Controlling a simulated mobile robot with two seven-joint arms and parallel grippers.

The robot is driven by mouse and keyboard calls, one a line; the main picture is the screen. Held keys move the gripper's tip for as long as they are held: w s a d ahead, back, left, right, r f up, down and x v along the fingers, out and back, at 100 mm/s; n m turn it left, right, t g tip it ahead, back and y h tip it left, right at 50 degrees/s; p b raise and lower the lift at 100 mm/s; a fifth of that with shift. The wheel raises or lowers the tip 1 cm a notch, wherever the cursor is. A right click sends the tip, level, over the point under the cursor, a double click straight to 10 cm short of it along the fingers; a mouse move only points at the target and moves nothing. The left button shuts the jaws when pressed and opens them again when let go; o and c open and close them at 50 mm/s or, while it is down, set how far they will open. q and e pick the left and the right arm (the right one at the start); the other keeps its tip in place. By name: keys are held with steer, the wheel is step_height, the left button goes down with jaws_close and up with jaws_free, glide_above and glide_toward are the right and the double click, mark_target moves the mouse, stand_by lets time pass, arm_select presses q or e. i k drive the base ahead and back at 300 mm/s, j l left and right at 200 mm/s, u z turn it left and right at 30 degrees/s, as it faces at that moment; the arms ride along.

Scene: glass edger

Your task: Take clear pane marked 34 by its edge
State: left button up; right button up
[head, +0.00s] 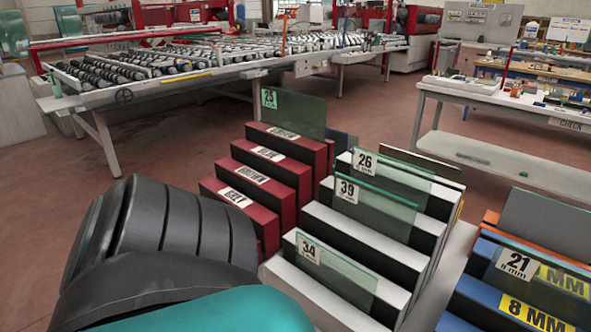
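The clear pane marked 34 (345,277) stands on edge in the nearest white step of the rack (318,296) at the lower middle. Its label is at the upper left corner, and its top edge slopes down to the right. The pane's lower edge is hidden in the rack. A black and teal link of my arm fills the lower left, left of the pane. Neither of my grippers shows in this view.
Clear panes marked 39 (375,205) and 26 (400,182) stand behind it. A red rack (248,192) at left holds pane 25 (300,113). A blue rack (480,295) at right holds pane 21 (540,275). A roller table (160,80) and workbench (500,150) stand farther back.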

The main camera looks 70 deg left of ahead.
mark_target(353, 283)
steer(key=u, duration=1.8)
steer(key=i+j, duration=0.15)
steer(key=j, duration=0.25)
steer(key=i+j, duration=0.15)
steer(key=j, duration=0.25)
steer(key=i+j+z, duration=0.1)
steer(key=j+z, duration=0.15)
steer(key=z, duration=0.15)
steer(key=j+z, duration=0.25)
steer(key=z, duration=0.15)
